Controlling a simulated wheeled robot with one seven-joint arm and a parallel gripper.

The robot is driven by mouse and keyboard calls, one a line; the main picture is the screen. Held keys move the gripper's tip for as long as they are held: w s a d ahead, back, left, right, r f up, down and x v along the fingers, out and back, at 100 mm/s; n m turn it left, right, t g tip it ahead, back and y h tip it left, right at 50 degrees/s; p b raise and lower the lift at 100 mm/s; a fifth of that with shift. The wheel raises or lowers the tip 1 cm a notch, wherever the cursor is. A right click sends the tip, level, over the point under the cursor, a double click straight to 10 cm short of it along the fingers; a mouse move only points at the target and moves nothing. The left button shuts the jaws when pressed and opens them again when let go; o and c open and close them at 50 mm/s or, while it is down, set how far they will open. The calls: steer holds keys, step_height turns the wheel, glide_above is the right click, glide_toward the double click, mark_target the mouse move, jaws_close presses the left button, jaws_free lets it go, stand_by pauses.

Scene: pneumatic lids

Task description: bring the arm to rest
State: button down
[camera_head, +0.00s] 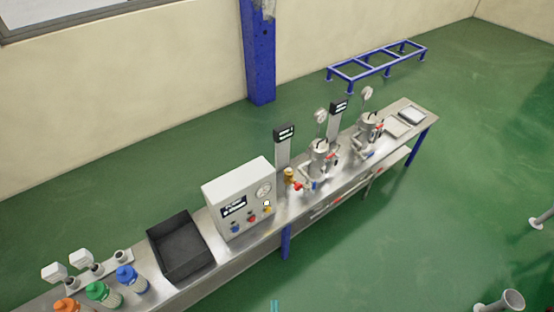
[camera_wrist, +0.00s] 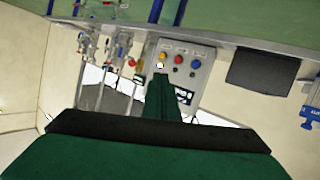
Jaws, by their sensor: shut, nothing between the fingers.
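My gripper (camera_wrist: 160,82) shows in the wrist view as a narrow green finger shape above a wide green and black body. It is shut and empty. Beyond its tip is the control box (camera_wrist: 180,62) with coloured knobs, seen upside down. I cannot tell how far the tip is from the box. In the head view, the arm does not clearly show; only a small teal sliver stands at the bottom edge. The control box (camera_head: 238,200) stands on the long steel bench (camera_head: 205,278).
Two steel vessels (camera_head: 320,160) (camera_head: 369,133) with gauges stand right of the box, beside display posts (camera_head: 283,155) (camera_head: 335,125). A blue frame (camera_head: 375,68) stands behind.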

steer(key=s+r+m, duration=0.1)
steer(key=s+r, duration=0.5)
steer(key=r, duration=0.2)
steer(key=s+r+m, duration=0.1)
steer(key=s+r, duration=0.5)
steer(key=r, duration=0.3)
steer(key=shift+d+r+t, duration=0.3)
steer(key=shift+d+t, duration=0.05)
steer(key=shift+t, duration=0.05)
